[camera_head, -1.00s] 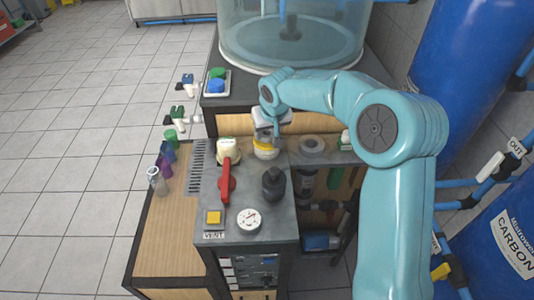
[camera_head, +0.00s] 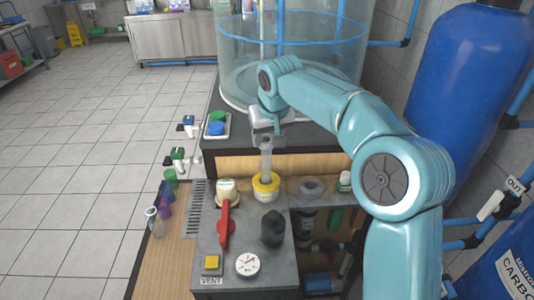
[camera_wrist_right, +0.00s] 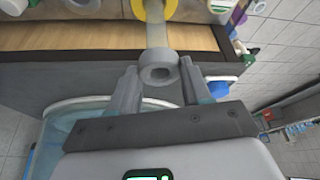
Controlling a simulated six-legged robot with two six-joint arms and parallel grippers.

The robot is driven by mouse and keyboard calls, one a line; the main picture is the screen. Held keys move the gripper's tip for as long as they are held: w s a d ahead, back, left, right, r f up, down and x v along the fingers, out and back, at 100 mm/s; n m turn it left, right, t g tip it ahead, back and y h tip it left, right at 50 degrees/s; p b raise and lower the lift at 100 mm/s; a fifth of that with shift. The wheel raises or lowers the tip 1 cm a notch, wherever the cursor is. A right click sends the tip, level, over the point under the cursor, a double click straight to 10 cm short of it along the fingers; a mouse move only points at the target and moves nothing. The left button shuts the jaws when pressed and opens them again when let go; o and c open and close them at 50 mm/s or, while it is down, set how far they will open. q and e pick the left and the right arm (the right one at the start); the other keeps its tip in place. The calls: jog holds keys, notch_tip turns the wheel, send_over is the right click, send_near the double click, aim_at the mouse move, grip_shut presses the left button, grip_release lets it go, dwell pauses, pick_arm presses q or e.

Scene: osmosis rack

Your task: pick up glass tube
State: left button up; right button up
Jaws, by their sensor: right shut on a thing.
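The glass tube (camera_head: 266,162) is a grey, see-through cylinder standing upright over the yellow-rimmed white socket (camera_head: 266,194) on the grey panel. My right gripper (camera_head: 267,139) is shut on its upper end. In the right wrist view the thick round end of the tube (camera_wrist_right: 160,73) sits between the two fingers, and the tube runs away toward the yellow ring (camera_wrist_right: 154,9). The tube's lower end is at the yellow rim; I cannot tell whether it is still inside the socket. My left gripper is not in view.
A red-handled valve (camera_head: 225,217), a black knob (camera_head: 272,230), a gauge (camera_head: 248,264) and a yellow vent button (camera_head: 212,263) stand on the panel. A big clear tank (camera_head: 290,65) is behind. A blue tank (camera_head: 455,95) stands at right. Small bottles (camera_head: 164,198) are at left.

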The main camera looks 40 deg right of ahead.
notch_tip(320, 180, up, 16)
jog(key=p, duration=0.5)
jog(key=shift+f, duration=0.25)
jog(key=shift+p, duration=0.3)
